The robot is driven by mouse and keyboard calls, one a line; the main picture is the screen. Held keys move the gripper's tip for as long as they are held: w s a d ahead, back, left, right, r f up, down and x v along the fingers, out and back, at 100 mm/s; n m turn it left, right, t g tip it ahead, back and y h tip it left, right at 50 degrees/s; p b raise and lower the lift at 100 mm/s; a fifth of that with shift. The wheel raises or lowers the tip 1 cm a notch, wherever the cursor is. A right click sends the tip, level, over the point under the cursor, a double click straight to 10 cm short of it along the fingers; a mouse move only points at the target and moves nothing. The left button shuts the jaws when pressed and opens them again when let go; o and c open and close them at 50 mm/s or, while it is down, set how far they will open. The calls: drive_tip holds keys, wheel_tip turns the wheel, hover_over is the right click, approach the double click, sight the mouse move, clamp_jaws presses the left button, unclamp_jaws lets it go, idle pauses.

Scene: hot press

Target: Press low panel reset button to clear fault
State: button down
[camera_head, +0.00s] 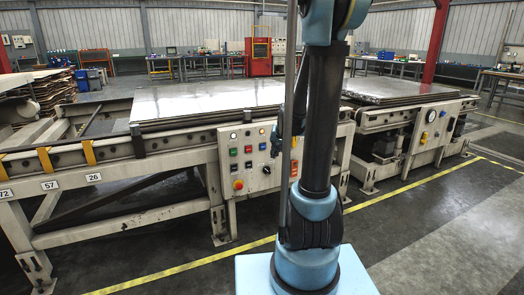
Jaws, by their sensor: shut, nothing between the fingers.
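A light control panel (250,189) is on the front of the press frame, left of my arm. An orange mushroom button (238,184) is at the lower left and a black rotary knob (266,170) at the lower right. The labels are too small to read, so I cannot tell which is reset. My gripper (275,142) shows as a small dark shape at the panel's right side, shut and empty, mostly hidden behind my arm. Contact cannot be told.
Metal sheets (210,100) lie on the press bed above the panel. A second bed with stacked plates (395,90) stands to the right. A yellow floor line (190,267) runs before the frame. Open floor (440,235) lies at the right.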

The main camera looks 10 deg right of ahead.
sight(264, 149)
drive_tip(key=w+d+f+m+t, duration=0.1)
drive_tip(key=w+f, duration=0.4)
drive_tip(key=w, duration=0.3)
drive_tip(key=w+f+m+t, duration=0.1)
drive_tip(key=w+f, duration=0.5)
drive_tip(key=w, duration=0.3)
drive_tip(key=shift+d, duration=0.4)
drive_tip(key=shift+w+a, duration=0.45)
drive_tip(key=shift+w, duration=0.95)
drive_tip(key=shift+w+a, duration=0.45)
drive_tip(key=shift+w, duration=0.95)
drive_tip(key=shift+w+a, duration=0.45)
drive_tip(key=shift+w, duration=0.95)
drive_tip(key=shift+w, duration=0.15)
drive_tip(key=shift+w+a, duration=0.15)
drive_tip(key=shift+w, duration=0.15)
